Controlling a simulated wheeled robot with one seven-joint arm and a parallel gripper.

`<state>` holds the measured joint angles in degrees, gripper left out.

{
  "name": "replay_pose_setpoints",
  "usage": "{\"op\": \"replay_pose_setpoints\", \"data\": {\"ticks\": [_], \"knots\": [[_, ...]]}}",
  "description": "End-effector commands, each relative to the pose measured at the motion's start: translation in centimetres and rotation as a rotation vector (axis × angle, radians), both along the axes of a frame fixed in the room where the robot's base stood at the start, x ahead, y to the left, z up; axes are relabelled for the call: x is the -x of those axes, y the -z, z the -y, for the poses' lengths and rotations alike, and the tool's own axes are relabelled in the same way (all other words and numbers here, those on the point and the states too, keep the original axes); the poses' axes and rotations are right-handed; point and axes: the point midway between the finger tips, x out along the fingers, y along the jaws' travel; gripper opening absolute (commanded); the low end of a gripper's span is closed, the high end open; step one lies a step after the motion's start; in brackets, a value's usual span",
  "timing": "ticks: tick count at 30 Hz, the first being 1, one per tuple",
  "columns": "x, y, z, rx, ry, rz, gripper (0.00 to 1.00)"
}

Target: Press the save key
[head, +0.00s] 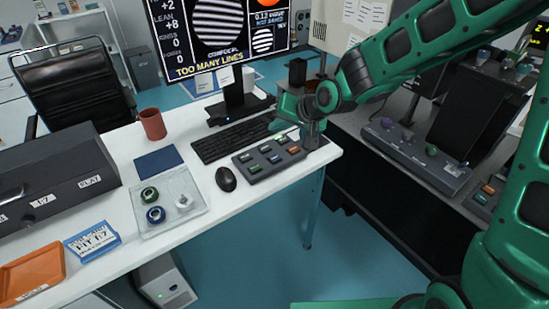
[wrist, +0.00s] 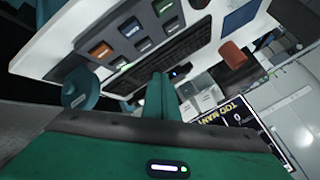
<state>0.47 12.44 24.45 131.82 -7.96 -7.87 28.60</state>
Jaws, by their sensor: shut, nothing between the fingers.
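A dark grey keypad (head: 270,160) with several coloured keys lies on the white desk, right of the mouse. Blue, green, orange and grey keys show, but their labels are too small to read, so I cannot tell which is the save key. The keypad also shows at the upper left of the wrist view (wrist: 113,66). My gripper (head: 284,124) is over the back right of the keypad, near the desk's right end. In the wrist view its shut fingers (wrist: 158,82) reach up beside the keypad and appear apart from the keys.
A black keyboard (head: 232,139) lies behind the keypad, and a mouse (head: 226,179) on its left. The monitor (head: 215,40) stands behind and reads "TOO MANY LINES". A red cup (head: 153,124) and a clear tray (head: 168,216) stand further left.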

Motion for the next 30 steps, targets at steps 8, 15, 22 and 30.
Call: {"op": "replay_pose_setpoints", "data": {"ticks": [8, 15, 22, 30], "knots": [[0.0, 0.3, 0.1, 0.002, 0.001, -0.001, 0.00], [0.1, 2.4, 0.2, 0.002, 0.001, -0.005, 0.00], [0.1, 5.4, 0.2, 0.003, 0.001, -0.004, 0.00], [0.0, 8.0, 0.2, 0.003, 0.000, -0.002, 0.00]]}}
